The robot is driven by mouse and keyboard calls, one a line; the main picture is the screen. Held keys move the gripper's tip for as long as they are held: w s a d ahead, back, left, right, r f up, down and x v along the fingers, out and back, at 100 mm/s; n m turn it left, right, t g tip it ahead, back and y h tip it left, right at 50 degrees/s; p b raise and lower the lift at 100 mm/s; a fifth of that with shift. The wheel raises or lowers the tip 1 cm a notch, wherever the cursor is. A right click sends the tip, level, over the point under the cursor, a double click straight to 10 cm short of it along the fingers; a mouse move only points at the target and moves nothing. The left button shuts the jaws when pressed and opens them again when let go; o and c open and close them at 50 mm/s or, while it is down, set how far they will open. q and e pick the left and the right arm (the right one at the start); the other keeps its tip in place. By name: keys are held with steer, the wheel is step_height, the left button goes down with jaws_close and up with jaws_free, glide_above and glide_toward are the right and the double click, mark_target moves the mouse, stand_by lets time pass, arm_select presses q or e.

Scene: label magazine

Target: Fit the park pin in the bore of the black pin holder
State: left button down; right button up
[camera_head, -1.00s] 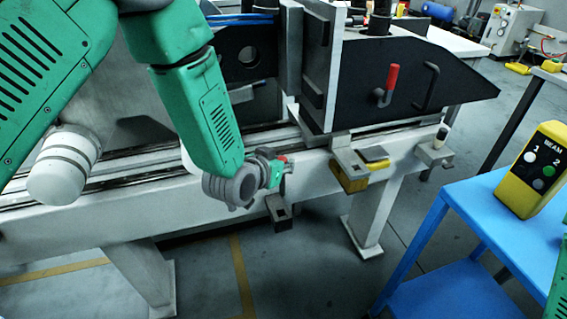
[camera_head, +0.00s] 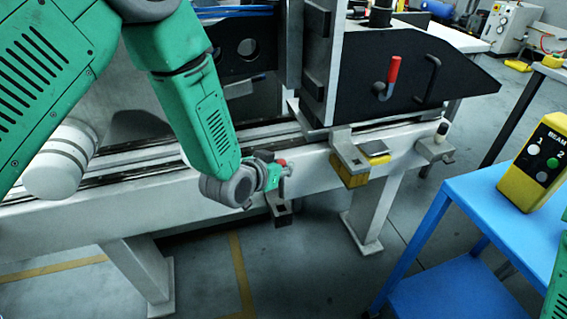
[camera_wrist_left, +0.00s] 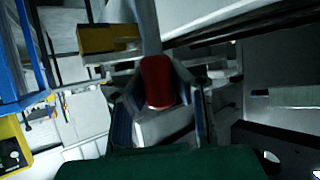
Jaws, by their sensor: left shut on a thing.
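My left gripper (camera_head: 273,176) is at the front face of the long white beam. In the wrist view its fingers (camera_wrist_left: 160,105) are shut around the red grip of the park pin (camera_wrist_left: 158,82); a grey shaft runs up from the grip. In the head view only a small red part of the pin (camera_head: 281,162) shows beside the gripper. A dark bracket with a square end (camera_head: 281,217), possibly the black pin holder, hangs just below the gripper; I cannot see its bore clearly. I cannot tell whether pin and bracket touch. My right gripper is not in view.
A bracket with a yellow block (camera_head: 350,178) and one with a white-and-black knob (camera_head: 440,136) stick out from the beam (camera_head: 215,205). A black plate with a red-handled lever (camera_head: 393,70) stands above. A blue cart (camera_head: 480,205) carries a yellow pendant (camera_head: 535,165).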

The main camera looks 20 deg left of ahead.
mark_target(282, 191)
arm_select(q)
steer(key=shift+f+b, duration=0.95)
steer(key=shift+f, duration=0.85)
steer(key=shift+p, duration=0.35)
steer(key=shift+f+b, duration=1.9)
steer(key=shift+f, duration=0.85)
steer(key=c, duration=1.4)
jaws_free()
steer(key=shift+c, duration=0.2)
steer(key=shift+r, duration=0.1)
steer(key=shift+s+a, duration=0.1)
steer(key=v, duration=1.1)
steer(key=shift+s, duration=0.35)
steer(key=shift+r, duration=0.15)
